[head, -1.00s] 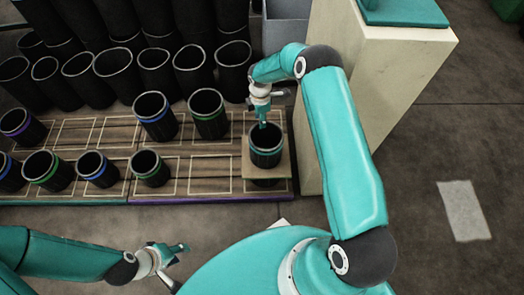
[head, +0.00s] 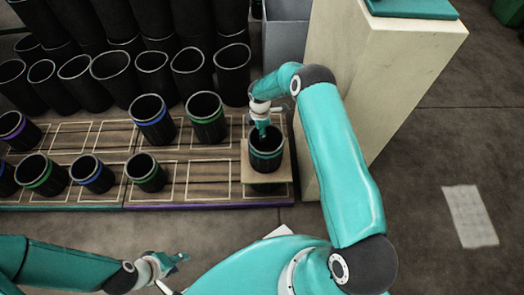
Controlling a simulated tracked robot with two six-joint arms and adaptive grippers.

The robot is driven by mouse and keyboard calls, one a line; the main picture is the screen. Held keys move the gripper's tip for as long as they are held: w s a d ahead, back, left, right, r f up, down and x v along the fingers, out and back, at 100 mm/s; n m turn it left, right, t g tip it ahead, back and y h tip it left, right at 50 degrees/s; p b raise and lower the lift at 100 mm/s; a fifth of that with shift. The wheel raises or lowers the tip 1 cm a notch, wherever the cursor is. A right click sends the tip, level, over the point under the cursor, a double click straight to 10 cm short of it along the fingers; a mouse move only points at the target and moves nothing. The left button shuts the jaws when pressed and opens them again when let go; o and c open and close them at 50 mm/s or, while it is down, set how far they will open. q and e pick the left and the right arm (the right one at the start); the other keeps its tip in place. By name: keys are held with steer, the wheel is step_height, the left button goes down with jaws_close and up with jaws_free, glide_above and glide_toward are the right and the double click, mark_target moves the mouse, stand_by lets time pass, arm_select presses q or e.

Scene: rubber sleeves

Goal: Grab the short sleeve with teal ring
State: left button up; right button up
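The short dark sleeve with a teal ring (head: 267,163) stands upright on a light wooden stand (head: 247,180) at the right end of the rack. My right gripper (head: 262,131) points down at the sleeve's mouth, with its teal fingertips at the far rim. The fingers are small and overlap the dark opening, so I cannot tell whether they grip the wall. My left gripper (head: 180,262) is low in the view, away from the sleeves. Its fingers look apart and empty.
Other short sleeves with blue (head: 153,119), green (head: 207,118) and purple (head: 19,130) rings stand on the wooden rack (head: 215,178). Tall black sleeves (head: 232,73) crowd behind. A grey bin (head: 286,42) and a pale pedestal (head: 385,75) stand at the back right.

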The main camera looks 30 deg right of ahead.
jaws_close()
steer(key=shift+r, duration=0.15)
